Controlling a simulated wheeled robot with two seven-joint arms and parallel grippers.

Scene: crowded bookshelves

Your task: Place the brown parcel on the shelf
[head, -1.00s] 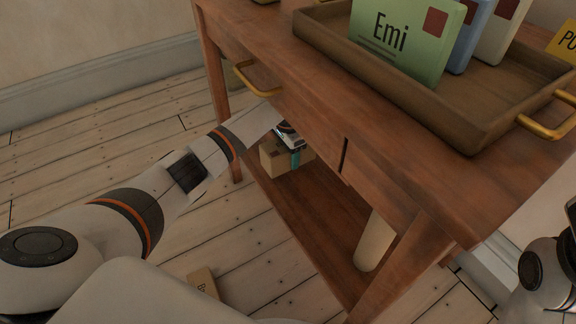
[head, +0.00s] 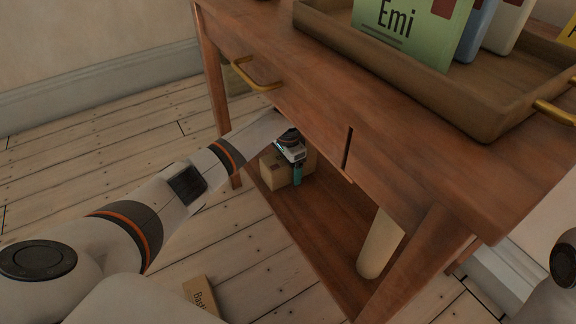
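The brown parcel (head: 275,171) is a small cardboard box at the far left end of the lower shelf (head: 305,215), beneath the wooden table top. My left arm reaches in under the table's drawer edge. My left gripper (head: 297,176) is right at the parcel, with a teal finger in front of its right part. The parcel's upper part is partly hidden by the gripper. I cannot tell whether the fingers are closed on it or apart. My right gripper is out of view.
A pale cylinder (head: 380,245) stands on the lower shelf near its front right. The table top (head: 400,150) overhangs the shelf closely. On it sits a wooden tray (head: 400,85) holding upright cards or books. A small labelled box (head: 200,296) lies on the floor.

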